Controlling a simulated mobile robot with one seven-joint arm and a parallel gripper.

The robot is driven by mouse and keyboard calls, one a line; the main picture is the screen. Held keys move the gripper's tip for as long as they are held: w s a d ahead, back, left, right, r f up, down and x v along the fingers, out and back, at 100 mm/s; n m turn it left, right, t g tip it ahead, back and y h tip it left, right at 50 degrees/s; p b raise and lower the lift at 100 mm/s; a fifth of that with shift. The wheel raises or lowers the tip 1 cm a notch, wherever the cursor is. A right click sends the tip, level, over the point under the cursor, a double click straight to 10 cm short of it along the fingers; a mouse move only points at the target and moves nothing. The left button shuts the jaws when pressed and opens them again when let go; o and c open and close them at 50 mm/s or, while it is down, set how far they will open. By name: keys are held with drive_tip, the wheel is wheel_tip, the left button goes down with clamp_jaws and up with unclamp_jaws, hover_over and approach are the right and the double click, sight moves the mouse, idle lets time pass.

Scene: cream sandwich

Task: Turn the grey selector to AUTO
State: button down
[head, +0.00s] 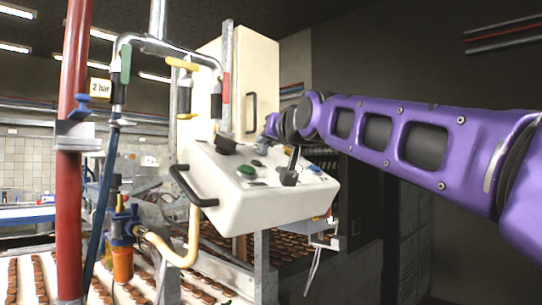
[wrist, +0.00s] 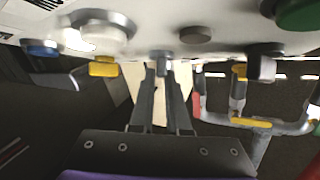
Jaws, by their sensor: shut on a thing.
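The grey selector (wrist: 162,62) is small in the wrist view and stands out from the white control box (head: 215,185). My gripper (wrist: 162,72) reaches to it with two dark fingers, one on each side, and is shut on it. The fingertips hide part of the selector. Its pointing direction and the AUTO mark cannot be read. In the head view my purple arm comes in from the right, its end over the box; the grip is too small to make out there.
Around the selector are a green button (head: 247,171), a blue button (head: 315,168), a dark button (wrist: 195,33), a black knob (head: 226,142) and a silver-ringed control (wrist: 100,30). A black handle (head: 192,187) edges the box. Pipes with a yellow valve handle (head: 182,64) stand behind.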

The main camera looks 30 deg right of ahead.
drive_tip(key=shift+w+a+f+h, duration=0.1)
drive_tip(key=shift+w+h, duration=0.2)
drive_tip(key=shift+w, duration=0.2)
drive_tip(key=c, duration=1)
unclamp_jaws()
drive_tip(key=shift+s, duration=0.3)
drive_tip(key=shift+o, duration=0.5)
drive_tip(key=shift+w, duration=0.1)
drive_tip(key=s+a+r+b, duration=0.1)
drive_tip(key=s+b, duration=0.1)
drive_tip(key=s, duration=1.6)
drive_tip(key=shift+s+a+r, duration=0.25)
drive_tip(key=shift+s, duration=0.1)
